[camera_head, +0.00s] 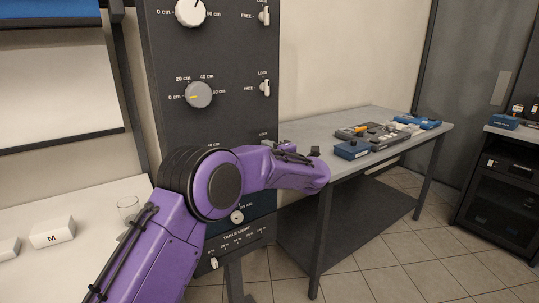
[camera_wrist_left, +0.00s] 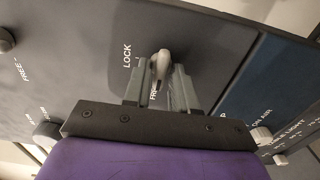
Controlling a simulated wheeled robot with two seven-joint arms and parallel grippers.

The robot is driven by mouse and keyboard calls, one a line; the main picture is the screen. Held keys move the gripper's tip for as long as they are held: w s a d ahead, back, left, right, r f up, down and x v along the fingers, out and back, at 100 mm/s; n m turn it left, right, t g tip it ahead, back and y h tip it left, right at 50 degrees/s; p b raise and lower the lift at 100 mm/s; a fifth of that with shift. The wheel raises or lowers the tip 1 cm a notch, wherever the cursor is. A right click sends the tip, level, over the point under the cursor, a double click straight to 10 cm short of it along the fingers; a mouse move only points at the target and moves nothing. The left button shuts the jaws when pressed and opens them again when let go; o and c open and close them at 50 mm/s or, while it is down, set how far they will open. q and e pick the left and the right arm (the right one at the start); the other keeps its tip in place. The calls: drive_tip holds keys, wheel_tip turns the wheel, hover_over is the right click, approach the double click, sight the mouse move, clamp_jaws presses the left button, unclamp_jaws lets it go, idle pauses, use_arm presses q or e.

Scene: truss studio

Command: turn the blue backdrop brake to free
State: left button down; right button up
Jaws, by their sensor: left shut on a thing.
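The dark control panel (camera_head: 205,45) stands in the middle of the head view. In the left wrist view, a pale brake lever (camera_wrist_left: 162,62) sits on the panel (camera_wrist_left: 85,50), beside the words LOCK and FREE. My left gripper (camera_wrist_left: 160,80) is at this lever, shut on it with one grey finger on each side. I cannot tell exactly how far the lever is turned. No label naming its backdrop is readable. In the head view my purple left arm hides this row of the panel and the fingers. My right gripper is not in view.
Two more brake levers, upper (camera_head: 264,16) and lower (camera_head: 265,88), and dials (camera_head: 198,95) are on the panel above. A grey table (camera_head: 310,140) with several blue and grey devices stands at the right. A white table (camera_head: 85,195) with a glass is at the left.

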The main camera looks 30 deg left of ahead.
use_arm(q)
drive_tip(key=shift+f, duration=0.15)
drive_tip(key=c, duration=1.2)
unclamp_jaws()
drive_tip(key=shift+o, duration=0.2)
drive_tip(key=b+v, duration=0.2)
drive_tip(key=v, duration=0.8)
drive_tip(key=shift+s+d, duration=0.2)
